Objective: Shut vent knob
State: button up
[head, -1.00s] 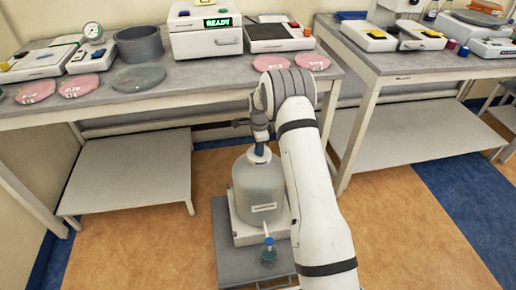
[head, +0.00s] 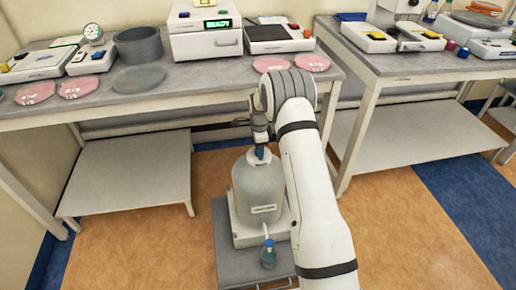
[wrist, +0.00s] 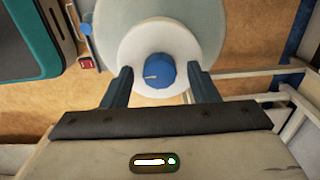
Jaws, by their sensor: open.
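The vent knob (wrist: 160,72) is a small blue cap with a pale mark, on the white lid (wrist: 132,48) of a large translucent carboy. In the head view the carboy (head: 258,190) stands upright on a white base, and the knob (head: 260,152) shows at its top. My gripper (wrist: 158,80) is open, with one dark finger on each side of the knob. A gap shows between each finger and the knob. In the head view my gripper (head: 260,140) is just above the carboy top, partly hidden by my arm.
A blue-capped spigot (head: 268,250) juts from the carboy's lower front. The carboy's base rests on a grey platform (head: 230,262). A bench (head: 210,72) with instruments and pink discs stands behind, and another bench (head: 400,65) stands at right. Open floor (head: 130,240) lies at left.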

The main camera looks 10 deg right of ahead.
jog(key=shift+r, duration=3.85)
jog(key=shift+r, duration=0.25)
jog(key=s+r+n+t+p, duration=0.1)
jog(key=s+r+n+p, duration=0.25)
jog(key=s+r, duration=0.6)
jog(key=s+r+n+p, duration=0.2)
jog(key=s+r+n, duration=0.4)
jog(key=r, duration=0.7)
jog(key=s+r+n+p, duration=0.2)
jog(key=s+r+n, duration=0.1)
jog(key=s, duration=0.9)
jog(key=s+r+n+t+p, duration=0.1)
jog(key=s+n, duration=0.4)
jog(key=s, duration=0.8)
notch_tip(320, 180, up, 2)
jog(key=shift+s+a+r+n+t+p, duration=0.15)
jog(key=shift+a+n+t+p, duration=0.15)
jog(key=shift+p, duration=0.3)
